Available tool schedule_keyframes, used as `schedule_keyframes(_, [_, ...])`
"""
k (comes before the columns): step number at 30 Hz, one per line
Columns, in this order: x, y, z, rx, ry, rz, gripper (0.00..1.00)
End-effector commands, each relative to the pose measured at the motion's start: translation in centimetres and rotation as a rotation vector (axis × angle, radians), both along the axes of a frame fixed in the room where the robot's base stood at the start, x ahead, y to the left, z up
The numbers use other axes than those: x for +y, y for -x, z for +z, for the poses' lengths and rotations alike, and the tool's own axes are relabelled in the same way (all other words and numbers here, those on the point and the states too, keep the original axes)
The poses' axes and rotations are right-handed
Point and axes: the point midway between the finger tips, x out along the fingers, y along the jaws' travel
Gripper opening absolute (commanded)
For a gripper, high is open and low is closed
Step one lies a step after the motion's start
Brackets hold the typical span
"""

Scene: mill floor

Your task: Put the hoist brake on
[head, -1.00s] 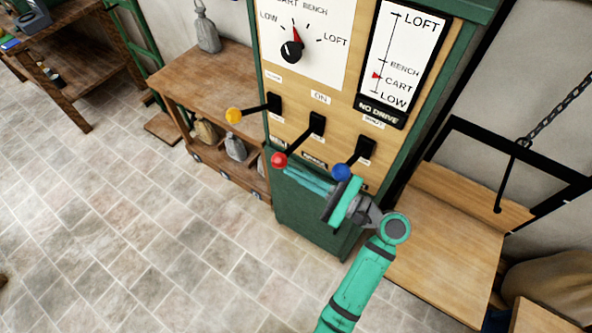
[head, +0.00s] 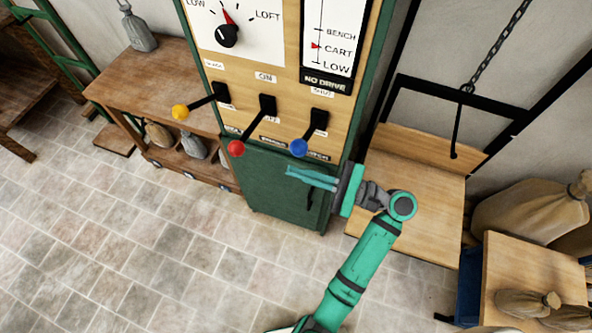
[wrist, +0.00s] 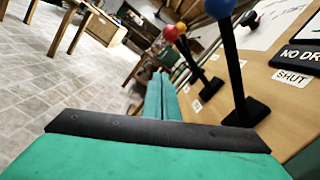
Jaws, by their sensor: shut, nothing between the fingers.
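A wooden control panel in a green cabinet (head: 285,188) carries three levers. The yellow-knobbed lever (head: 181,112) is on the left, the red-knobbed lever (head: 236,148) in the middle under an ON label, and the blue-knobbed lever (head: 299,147) on the right under a SHUT label. All three slant down and left in the head view. The small lower labels are too blurred to read surely. My gripper (head: 290,172) is shut and empty, just below the blue knob in the head view and apart from the red one. The wrist view shows its closed fingers (wrist: 162,95) below the red knob (wrist: 171,33).
Above the levers are a dial (head: 227,36) and a level gauge (head: 327,40) reading CART with NO DRIVE below. A chain-hung wooden platform (head: 400,215) stands right of the cabinet. A bench (head: 160,85) stands left. Tiled floor is open in front.

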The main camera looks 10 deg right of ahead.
Motion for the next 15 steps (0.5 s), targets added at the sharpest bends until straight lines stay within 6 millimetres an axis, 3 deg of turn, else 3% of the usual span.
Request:
schedule_keyframes(11, [0.1,-0.1,-0.1,0.001,0.001,-0.004,0.00])
schedule_keyframes(15, [1.3,-0.6,-2.0,0.017,0.023,-0.053,0.00])
